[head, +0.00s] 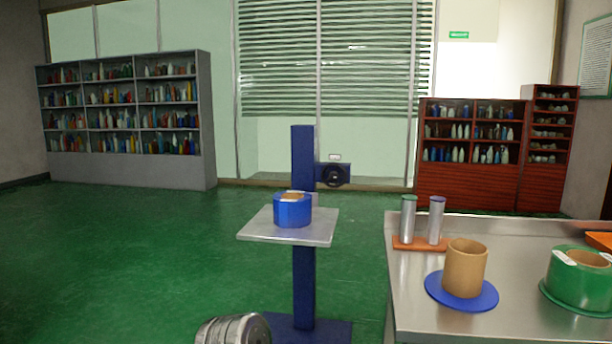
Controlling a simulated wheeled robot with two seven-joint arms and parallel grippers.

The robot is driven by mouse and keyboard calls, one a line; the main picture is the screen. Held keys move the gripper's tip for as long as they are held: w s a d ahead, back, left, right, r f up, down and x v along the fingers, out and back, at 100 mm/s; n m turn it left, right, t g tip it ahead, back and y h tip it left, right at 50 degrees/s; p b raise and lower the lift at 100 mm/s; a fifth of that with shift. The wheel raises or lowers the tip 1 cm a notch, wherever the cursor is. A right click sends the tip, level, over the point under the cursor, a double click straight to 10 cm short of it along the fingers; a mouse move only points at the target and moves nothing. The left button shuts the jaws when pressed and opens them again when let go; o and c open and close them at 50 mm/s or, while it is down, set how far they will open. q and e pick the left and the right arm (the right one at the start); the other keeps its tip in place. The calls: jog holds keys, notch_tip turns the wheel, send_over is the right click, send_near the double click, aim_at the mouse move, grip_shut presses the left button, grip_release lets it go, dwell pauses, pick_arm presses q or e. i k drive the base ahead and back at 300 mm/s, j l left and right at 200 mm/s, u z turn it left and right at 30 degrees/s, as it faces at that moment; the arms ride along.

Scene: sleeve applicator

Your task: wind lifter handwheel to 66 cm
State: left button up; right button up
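The lifter has a blue upright column (303,270) on a flat blue base. A grey platform (257,232) sits at about mid-height on the column. The black handwheel (335,176) is on a blue housing at the right side of the column, above platform level. A blue roll with a tan core (292,211) rests on the platform. Neither of my grippers is in view, and nothing touches the handwheel.
A metal table (420,292) stands at right, bearing a cardboard tube on a blue disc (465,270), a green roll (578,285) and two metal cylinders on an orange-brown base (420,244). A ribbed grey cylindrical part shows at the bottom edge. Green floor (130,255) is clear at left.

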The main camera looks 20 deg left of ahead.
aim_at(334, 176)
jog(key=i+j+z, duration=0.1)
jog(key=j+z, duration=0.25)
jog(key=j, duration=1.1)
jog(key=k+j+z, duration=0.1)
jog(key=j+z, duration=0.2)
jog(key=j, duration=1.15)
